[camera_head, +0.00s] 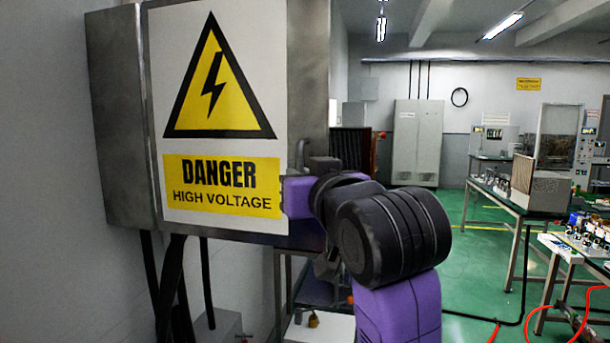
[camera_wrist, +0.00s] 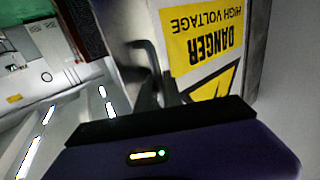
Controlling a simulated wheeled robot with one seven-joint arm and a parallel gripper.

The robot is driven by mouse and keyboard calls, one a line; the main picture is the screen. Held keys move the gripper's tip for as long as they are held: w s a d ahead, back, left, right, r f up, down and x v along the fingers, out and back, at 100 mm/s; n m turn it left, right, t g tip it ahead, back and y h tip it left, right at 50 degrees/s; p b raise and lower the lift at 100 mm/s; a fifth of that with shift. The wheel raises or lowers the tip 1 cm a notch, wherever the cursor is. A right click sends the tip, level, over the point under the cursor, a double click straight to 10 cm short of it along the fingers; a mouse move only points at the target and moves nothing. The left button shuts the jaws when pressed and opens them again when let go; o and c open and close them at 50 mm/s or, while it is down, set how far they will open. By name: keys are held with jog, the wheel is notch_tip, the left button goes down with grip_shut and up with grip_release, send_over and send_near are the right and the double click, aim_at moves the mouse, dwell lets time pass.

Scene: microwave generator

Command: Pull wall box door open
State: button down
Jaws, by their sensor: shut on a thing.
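The wall box (camera_head: 116,115) is a grey metal cabinet on the left wall in the head view. Its door (camera_head: 309,60) carries a yellow and black danger sign (camera_head: 222,187). The sign shows upside down in the wrist view (camera_wrist: 205,38). A dark bar handle (camera_head: 300,154) stands near the door's right edge; it also shows in the wrist view (camera_wrist: 146,55). My gripper (camera_wrist: 162,92) is at this handle and shut on it. My wrist hides part of the handle and the door's lower right corner in the head view.
Black cables (camera_head: 168,285) hang below the box. Workbenches with equipment (camera_head: 515,200) stand at the right, with red cables (camera_head: 540,318) by the front one. A grey cabinet (camera_head: 417,140) stands at the back. Green floor (camera_head: 470,265) is clear in the middle.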

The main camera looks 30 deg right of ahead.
jog(key=shift+s+a, duration=0.1)
jog(key=shift+a, duration=0.35)
jog(key=c, duration=1.5)
grip_release()
jog(key=s+a+b, duration=0.1)
jog(key=s, duration=0.6)
jog(key=shift+s+b, duration=0.3)
jog(key=shift+s, duration=0.05)
